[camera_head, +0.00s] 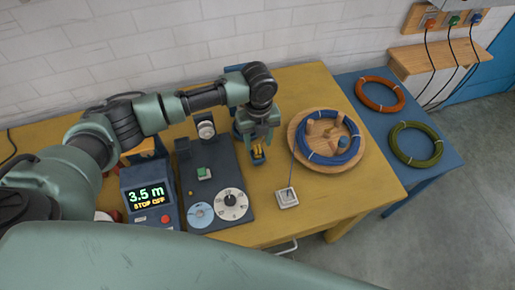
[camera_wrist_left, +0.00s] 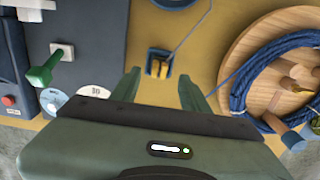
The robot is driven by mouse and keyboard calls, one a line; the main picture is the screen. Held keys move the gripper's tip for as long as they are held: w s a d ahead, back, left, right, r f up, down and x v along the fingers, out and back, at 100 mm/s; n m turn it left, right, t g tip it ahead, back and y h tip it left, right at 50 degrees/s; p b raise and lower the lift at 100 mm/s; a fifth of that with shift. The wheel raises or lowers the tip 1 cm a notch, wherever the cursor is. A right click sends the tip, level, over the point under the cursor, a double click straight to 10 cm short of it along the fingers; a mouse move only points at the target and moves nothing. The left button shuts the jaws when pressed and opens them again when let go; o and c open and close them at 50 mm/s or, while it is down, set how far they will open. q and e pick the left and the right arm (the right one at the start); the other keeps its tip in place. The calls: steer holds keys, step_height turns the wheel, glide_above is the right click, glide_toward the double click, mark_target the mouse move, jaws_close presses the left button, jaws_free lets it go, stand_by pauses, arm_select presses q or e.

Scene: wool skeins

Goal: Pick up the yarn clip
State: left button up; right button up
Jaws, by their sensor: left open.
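The clip (camera_wrist_left: 156,69) shows clearly in the left wrist view, and partly below my gripper in the head view (camera_head: 258,153). My left gripper (camera_wrist_left: 158,84) is open, its green fingers on either side of the clip in the picture. The clip appears apart from both fingers. In the head view the left gripper (camera_head: 258,146) points down over the holder. My right gripper is not in view.
A wooden plate (camera_head: 299,155) with a coil of blue yarn (camera_head: 335,158) and pegs is to the right. A dark winding device (camera_head: 212,187) and display box (camera_head: 149,196) stand left. A small white block (camera_head: 287,197) sits near the front edge.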

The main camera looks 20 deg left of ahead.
mark_target(258, 152)
arm_select(q)
steer(key=shift+a+f, duration=0.2)
steer(key=shift+f, duration=1.2)
steer(key=shift+d, duration=0.1)
jaws_close()
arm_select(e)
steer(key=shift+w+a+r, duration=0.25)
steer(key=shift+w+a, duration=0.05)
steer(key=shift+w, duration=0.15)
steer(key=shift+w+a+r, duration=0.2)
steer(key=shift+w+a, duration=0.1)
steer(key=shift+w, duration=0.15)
arm_select(q)
steer(key=shift+r, duration=0.15)
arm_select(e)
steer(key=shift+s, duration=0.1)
